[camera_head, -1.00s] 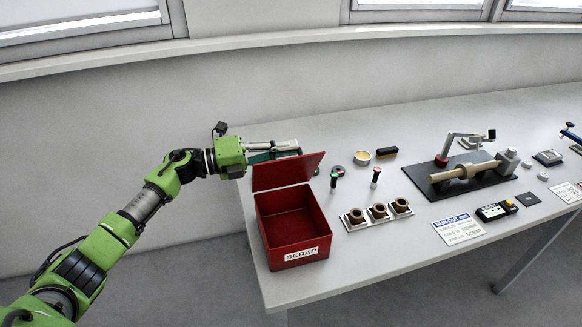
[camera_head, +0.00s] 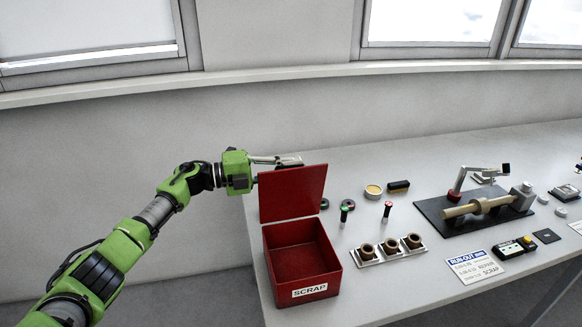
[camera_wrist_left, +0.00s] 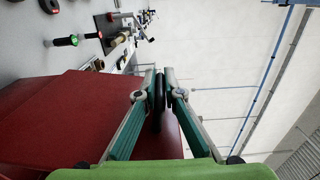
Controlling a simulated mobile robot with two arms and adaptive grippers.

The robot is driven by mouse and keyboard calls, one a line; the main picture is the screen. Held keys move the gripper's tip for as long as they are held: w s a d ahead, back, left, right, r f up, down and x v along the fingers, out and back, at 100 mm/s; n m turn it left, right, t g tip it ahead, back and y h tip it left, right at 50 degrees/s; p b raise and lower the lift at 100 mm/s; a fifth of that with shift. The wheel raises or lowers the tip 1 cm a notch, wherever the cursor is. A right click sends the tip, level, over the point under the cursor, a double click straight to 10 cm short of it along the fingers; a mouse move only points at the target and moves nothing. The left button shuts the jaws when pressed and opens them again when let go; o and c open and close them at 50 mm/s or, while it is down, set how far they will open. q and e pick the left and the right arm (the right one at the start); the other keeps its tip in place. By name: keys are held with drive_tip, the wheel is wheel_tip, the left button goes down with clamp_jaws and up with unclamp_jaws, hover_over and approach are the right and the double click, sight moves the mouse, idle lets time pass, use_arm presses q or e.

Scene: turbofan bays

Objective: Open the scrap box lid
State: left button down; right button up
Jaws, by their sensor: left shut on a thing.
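The red scrap box (camera_head: 312,291), labelled SCRAP, stands at the left front of the table with its top open and its inside empty. Its red lid (camera_head: 293,193) is raised at the back edge, roughly upright, with its inner face toward the head camera. My left gripper (camera_head: 288,161) is behind the lid's top edge. In the left wrist view the left gripper (camera_wrist_left: 161,84) is shut on a dark rounded piece, apparently the lid handle (camera_wrist_left: 159,96). The lid (camera_wrist_left: 85,125) fills the lower left there. My right gripper is not in view.
A tray with brown rings (camera_head: 390,250) sits right of the box. A green-topped pin (camera_head: 344,212) and a red-topped pin (camera_head: 387,210) stand behind it. A black fixture plate (camera_head: 472,214) lies farther right. The wall runs behind the table.

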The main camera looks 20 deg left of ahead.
use_arm(q)
drive_tip(key=c, duration=2.2)
unclamp_jaws()
drive_tip(key=shift+o, duration=0.2)
drive_tip(key=v, duration=1.2)
